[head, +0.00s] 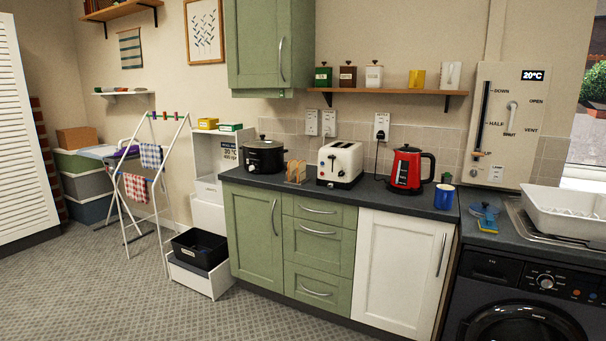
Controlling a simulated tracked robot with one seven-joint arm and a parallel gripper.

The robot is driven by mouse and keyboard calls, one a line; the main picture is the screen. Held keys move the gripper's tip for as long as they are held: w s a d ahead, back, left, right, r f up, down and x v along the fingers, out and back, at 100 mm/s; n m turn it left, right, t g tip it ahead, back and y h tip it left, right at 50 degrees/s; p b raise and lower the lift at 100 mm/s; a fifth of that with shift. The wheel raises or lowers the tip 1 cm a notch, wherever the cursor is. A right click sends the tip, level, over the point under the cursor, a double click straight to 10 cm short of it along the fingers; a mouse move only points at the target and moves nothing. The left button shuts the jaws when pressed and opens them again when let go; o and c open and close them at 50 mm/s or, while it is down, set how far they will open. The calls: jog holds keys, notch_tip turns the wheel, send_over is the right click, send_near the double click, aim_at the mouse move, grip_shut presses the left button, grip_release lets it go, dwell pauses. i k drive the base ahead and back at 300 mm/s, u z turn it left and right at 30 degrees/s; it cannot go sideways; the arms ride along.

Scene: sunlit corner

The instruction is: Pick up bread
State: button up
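What looks like bread (296,171), a few brown slices standing upright close together, is on the dark worktop in the head view. It stands between a black slow cooker on its left and a cream toaster on its right, near the front edge. It is small here, and I cannot tell whether a rack holds the slices. My gripper is not in view.
The dark worktop (405,198) also carries the slow cooker (264,155), the toaster (340,164), a red kettle (407,170) and a blue mug (444,196). A drying rack (160,210) and a black bin (200,249) stand left. The patterned floor (120,290) in front is clear.

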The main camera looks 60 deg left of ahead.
aim_at(292, 164)
jog(key=z, duration=0.85)
jog(key=i, duration=0.15)
jog(key=u, duration=3.1)
jog(key=k, duration=0.85)
jog(key=u, duration=0.25)
jog(key=i, duration=0.85)
jog(key=z, duration=0.1)
